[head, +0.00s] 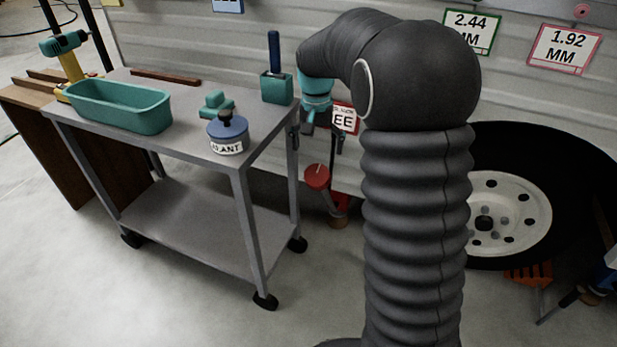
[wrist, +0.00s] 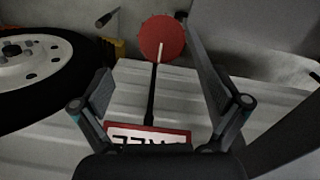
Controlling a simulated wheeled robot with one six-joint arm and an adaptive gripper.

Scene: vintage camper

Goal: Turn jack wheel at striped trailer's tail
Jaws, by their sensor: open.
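The jack wheel is a small red disc (head: 318,177) with a white line from its centre to its rim. It sits low beside the trailer's ribbed wall, right of the cart. In the wrist view the red disc (wrist: 160,36) lies beyond the fingers, near the top middle, with its white line pointing down. My gripper (head: 323,148) is above the disc in the head view. In the wrist view my gripper (wrist: 148,62) has its two fingers spread wide, with nothing held between them. The disc appears apart from both fingers. My arm hides part of the trailer wall.
A grey wheeled cart (head: 180,225) stands left, carrying a teal tub (head: 117,108), a blue labelled pot (head: 228,135) and a teal holder (head: 277,88). A trailer tyre (head: 540,150) stands right. A red-framed plate (wrist: 148,134) lies between the fingers' bases in the wrist view.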

